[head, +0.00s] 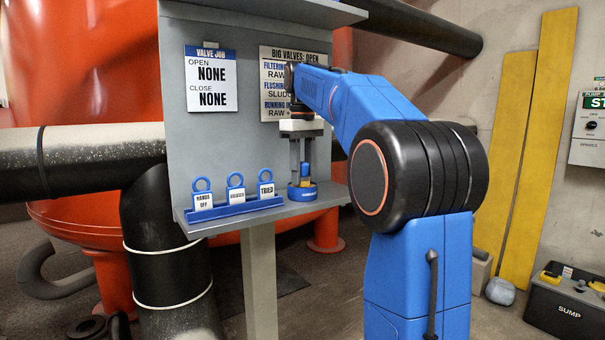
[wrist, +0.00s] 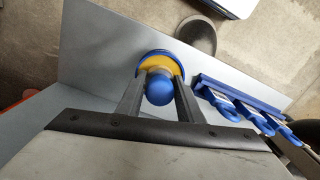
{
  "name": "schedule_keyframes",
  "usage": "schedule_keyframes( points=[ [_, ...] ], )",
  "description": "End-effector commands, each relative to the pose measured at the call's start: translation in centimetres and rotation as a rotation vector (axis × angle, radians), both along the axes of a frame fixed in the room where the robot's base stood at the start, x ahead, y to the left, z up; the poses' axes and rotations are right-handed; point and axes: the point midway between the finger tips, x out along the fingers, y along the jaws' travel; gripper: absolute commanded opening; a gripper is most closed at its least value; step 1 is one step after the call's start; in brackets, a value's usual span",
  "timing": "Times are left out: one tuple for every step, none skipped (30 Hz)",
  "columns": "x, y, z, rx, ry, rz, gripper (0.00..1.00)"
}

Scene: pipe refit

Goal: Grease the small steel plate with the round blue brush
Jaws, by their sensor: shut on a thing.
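My gripper (head: 301,168) points down over the shelf, its fingers shut on the blue round-topped handle of the brush (head: 305,169). In the wrist view the handle's blue top (wrist: 160,88) sits between the two fingers (wrist: 160,95). The brush is upright in or on a low round blue pot (head: 302,193) that stands on the shelf. Yellow shows around the brush inside the pot's blue rim (wrist: 150,54); the brush's lower end is hidden. I cannot make out a small steel plate in either view.
A blue rack (head: 237,208) with several ring-topped tags stands left of the pot on the grey shelf (head: 200,228). A grey back panel (head: 225,140) with a valve job sheet (head: 211,80) rises behind. A black-and-grey pipe (head: 80,160) runs at left.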

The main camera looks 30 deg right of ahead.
Motion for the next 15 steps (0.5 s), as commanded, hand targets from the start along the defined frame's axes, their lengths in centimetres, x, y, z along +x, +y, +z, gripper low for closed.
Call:
schedule_keyframes(
  points=[
    [0.0,0.0,-0.1,0.002,0.005,0.0,0.15],
    [0.0,0.0,-0.1,0.002,0.005,0.0,0.15],
    [0.0,0.0,0.1,0.001,0.003,0.0,0.15],
    [0.0,0.0,0.2,0.001,0.003,0.0,0.15],
    [0.1,0.0,0.4,0.0,0.002,0.0,0.15],
    [0.1,0.0,0.7,0.0,0.002,0.0,0.15],
    [0.0,0.0,0.9,0.0,0.002,0.0,0.15],
    [0.0,0.0,1.1,0.0,0.002,0.0,0.15],
    [0.0,0.0,1.4,0.0,0.002,0.0,0.15],
    [0.0,0.0,1.6,0.001,0.001,0.0,0.15],
    [0.0,0.0,1.8,0.001,0.001,0.0,0.15],
    [0.0,0.0,2.0,0.001,0.001,0.0,0.15],
    [0.0,0.0,2.2,0.001,0.001,0.0,0.15],
    [0.0,0.0,2.4,0.001,0.001,0.0,0.15],
    [0.0,0.0,2.7,0.001,0.001,0.0,0.15]
  ],
)
